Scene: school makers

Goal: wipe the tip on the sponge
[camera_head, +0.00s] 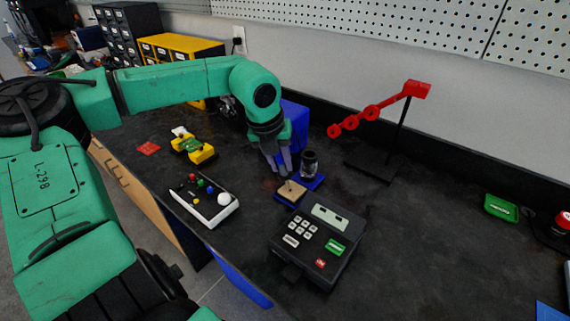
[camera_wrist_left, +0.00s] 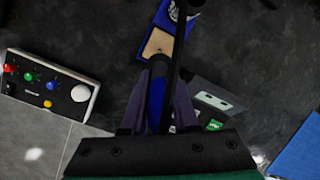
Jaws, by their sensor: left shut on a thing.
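My left gripper (camera_head: 283,170) is shut on a soldering iron, with its fingers pointing down. In the left wrist view the iron's blue handle (camera_wrist_left: 156,98) lies between the fingers (camera_wrist_left: 155,110), with a dark collar at its front end. The tan sponge (camera_head: 291,190) sits in a blue tray (camera_head: 314,185) and also shows in the left wrist view (camera_wrist_left: 158,43). The iron's front end points at the sponge's near edge. The tip is too small to tell whether it touches. A dark round holder (camera_head: 309,165) stands behind the sponge. My right gripper is not in view.
A black keypad unit (camera_head: 318,240) stands close in front of the sponge. A white control box (camera_head: 205,205) lies to the left. A blue box (camera_head: 295,120) is behind the gripper, and a black stand with a red arm (camera_head: 398,125) is at the right. The right table area is mostly clear.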

